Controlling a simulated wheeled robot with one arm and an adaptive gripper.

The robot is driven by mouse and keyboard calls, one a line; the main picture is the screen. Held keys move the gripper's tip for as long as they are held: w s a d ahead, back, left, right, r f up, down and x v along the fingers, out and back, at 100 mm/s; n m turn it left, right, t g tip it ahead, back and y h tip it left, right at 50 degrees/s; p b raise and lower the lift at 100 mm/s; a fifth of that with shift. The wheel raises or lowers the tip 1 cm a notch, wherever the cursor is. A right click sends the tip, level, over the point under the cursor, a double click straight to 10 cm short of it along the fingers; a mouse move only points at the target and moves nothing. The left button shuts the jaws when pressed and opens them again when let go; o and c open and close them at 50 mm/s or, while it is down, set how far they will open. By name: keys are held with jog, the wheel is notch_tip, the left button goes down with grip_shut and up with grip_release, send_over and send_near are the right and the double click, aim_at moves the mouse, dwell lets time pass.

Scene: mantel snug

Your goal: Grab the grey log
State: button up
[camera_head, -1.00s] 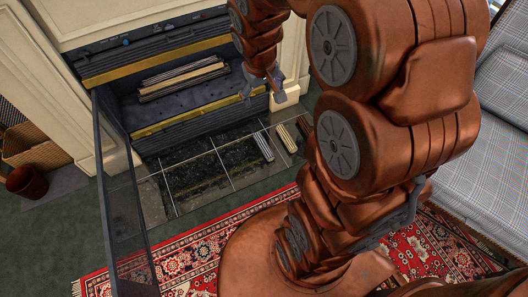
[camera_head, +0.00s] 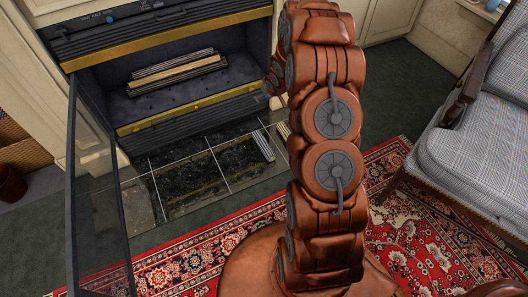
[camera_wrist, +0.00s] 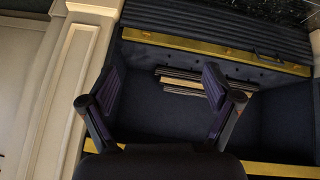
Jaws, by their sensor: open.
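A pale grey log (camera_head: 263,146) lies on the dark tiled hearth, left of my arm in the head view. Inside the open fireplace, a small stack (camera_head: 176,72) holds greyish logs and a cream one; it also shows in the wrist view (camera_wrist: 180,82). I cannot tell which grey log is the named one. My gripper (camera_wrist: 160,98) is open and empty, its two fingers spread wide. It faces the firebox, with the stack beyond the fingers, nearer the right one. In the head view my arm mostly hides the gripper.
A glass door (camera_head: 100,195) stands open at the fireplace's left. Brass-coloured strips (camera_head: 190,106) edge the firebox. A cream log (camera_head: 284,131) lies partly hidden behind my arm. A red patterned rug (camera_head: 195,254) covers the floor before the hearth; a checked sofa (camera_head: 485,130) stands at right.

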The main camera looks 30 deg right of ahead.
jog(key=w+d+f+t+y+b, duration=0.1)
jog(key=d+f+b, duration=0.15)
jog(key=f, duration=0.65)
jog(key=w+d+f+t+b, duration=0.1)
jog(key=f+b, duration=0.3)
jog(key=f, duration=0.6)
jog(key=t+y+b, duration=0.2)
jog(key=t+b, duration=0.1)
jog(key=b, duration=0.5)
send_near(266, 145)
jog(key=x, duration=0.3)
jog(key=shift+d+f, duration=0.1)
jog(key=shift+f, duration=0.1)
jog(key=shift+w+f+b, duration=0.3)
jog(key=shift+w+f, duration=0.1)
jog(key=shift+f, duration=0.05)
jog(key=shift+b+x, duration=0.4)
jog(key=shift+x, duration=0.5)
jog(key=b+x, duration=0.3)
jog(key=x, duration=0.1)
jog(key=shift+w, duration=0.5)
jog(key=shift+c, duration=0.2)
jog(key=shift+a, duration=0.2)
jog(key=c, duration=1.6)
